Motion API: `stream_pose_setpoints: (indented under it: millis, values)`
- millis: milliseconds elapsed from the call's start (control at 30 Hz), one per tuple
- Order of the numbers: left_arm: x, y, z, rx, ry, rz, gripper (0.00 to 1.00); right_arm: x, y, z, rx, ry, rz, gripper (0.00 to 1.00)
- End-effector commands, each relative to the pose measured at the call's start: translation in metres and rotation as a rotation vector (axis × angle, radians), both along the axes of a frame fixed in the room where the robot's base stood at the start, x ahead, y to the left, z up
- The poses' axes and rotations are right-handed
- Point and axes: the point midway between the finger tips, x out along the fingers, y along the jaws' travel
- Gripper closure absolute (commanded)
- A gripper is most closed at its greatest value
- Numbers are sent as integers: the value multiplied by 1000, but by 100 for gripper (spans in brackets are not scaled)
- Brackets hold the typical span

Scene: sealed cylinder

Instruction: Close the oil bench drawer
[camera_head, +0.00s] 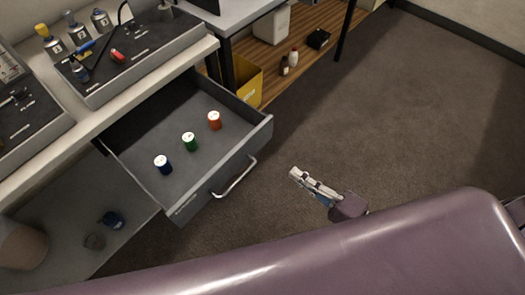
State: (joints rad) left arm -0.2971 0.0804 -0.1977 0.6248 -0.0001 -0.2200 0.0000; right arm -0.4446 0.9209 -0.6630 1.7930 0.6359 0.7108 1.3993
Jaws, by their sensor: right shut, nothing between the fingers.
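The grey oil bench drawer (245,143) stands pulled out from under the bench on the left. Its bar handle (236,179) is on the front face, toward the lower right. Inside stand three small cylinders with white tops: blue (163,165), green (189,142) and orange-red (214,120). My right gripper (296,174) is shut and empty, a little to the right of the handle and apart from it. My left gripper is not in view.
The bench top (115,102) carries dark trays with bottles and tools. A yellow bin (248,84) stands just behind the drawer. A lower shelf (60,225) is under the bench. A wooden shelf (300,75) holds small items. Carpet floor (400,110) to the right is clear.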

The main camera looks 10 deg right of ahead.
Motion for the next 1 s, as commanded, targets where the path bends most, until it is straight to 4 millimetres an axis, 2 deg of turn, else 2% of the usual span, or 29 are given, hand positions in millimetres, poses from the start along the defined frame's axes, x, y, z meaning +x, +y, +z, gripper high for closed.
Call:
stream_pose_setpoints:
  millis: [167, 500, 700, 1000]
  values:
    - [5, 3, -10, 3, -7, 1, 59, 32, 22, 0, 3, -8, -1, 100]
    - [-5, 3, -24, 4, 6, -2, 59, 84, 60, -1, -1, -5, -1, 100]
    - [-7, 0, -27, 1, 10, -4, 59, 97, 70, -1, -5, -4, 0, 100]
    - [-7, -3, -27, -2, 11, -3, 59, 99, 71, 0, -5, -3, 0, 100]
